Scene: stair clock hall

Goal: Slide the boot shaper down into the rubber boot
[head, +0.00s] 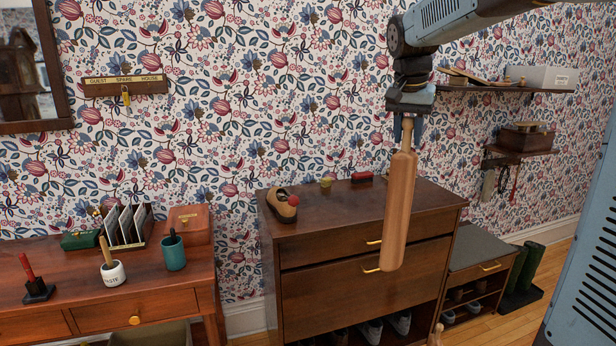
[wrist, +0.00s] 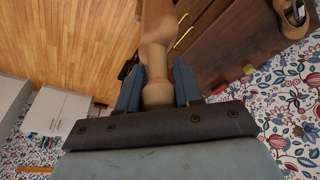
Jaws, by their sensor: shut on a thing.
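The boot shaper (head: 399,205) is a long pale wooden paddle with a narrow neck at its top. It hangs roughly upright in front of the dark shoe cabinet. My gripper (head: 407,122) is shut on its neck; the wrist view also shows the shaper (wrist: 157,85) between the two blue fingers of my gripper (wrist: 158,90). Tall dark green rubber boots (head: 527,266) stand on the floor at the far right, well apart from the shaper. Their openings are small in view. I cannot make out the boots in the wrist view.
The shoe cabinet (head: 360,255) bears a brown shoe (head: 282,205) and a red brush (head: 362,177). A low bench (head: 480,250) stands between it and the boots, which rest on a black tray (head: 520,298). Wall shelves (head: 505,89) hang above. A desk (head: 110,300) stands left.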

